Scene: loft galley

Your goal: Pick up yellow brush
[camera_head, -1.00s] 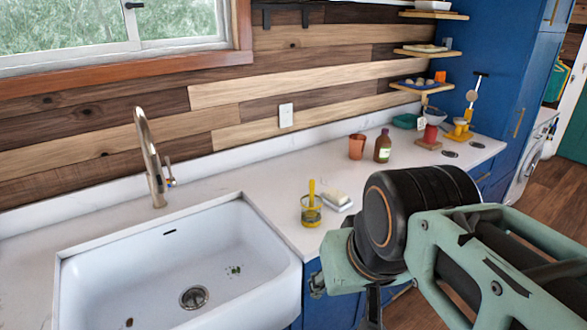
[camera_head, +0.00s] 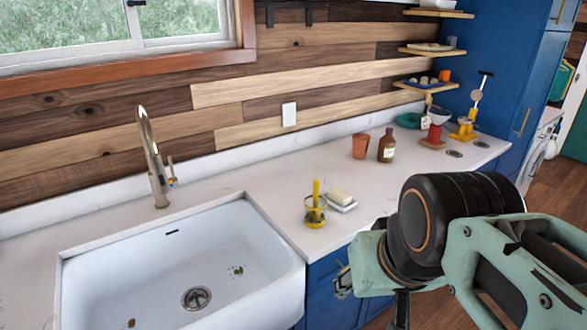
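The yellow brush (camera_head: 316,190) stands upright with its handle up in a small glass cup (camera_head: 314,214) on the white counter, just right of the sink. Its lower part is inside the cup and seen only through the glass. My arm fills the lower right of the view. My gripper (camera_head: 400,312) is partly visible at the bottom, low in front of the counter, to the right of and below the brush and apart from it. Its fingertips are cut off by the frame edge, so its opening does not show.
A soap bar on a white dish (camera_head: 343,206) sits right beside the cup. The white sink (camera_head: 180,265) and tall faucet (camera_head: 154,160) are to the left. A copper cup (camera_head: 360,147) and brown bottle (camera_head: 387,146) stand farther back. The counter between them is clear.

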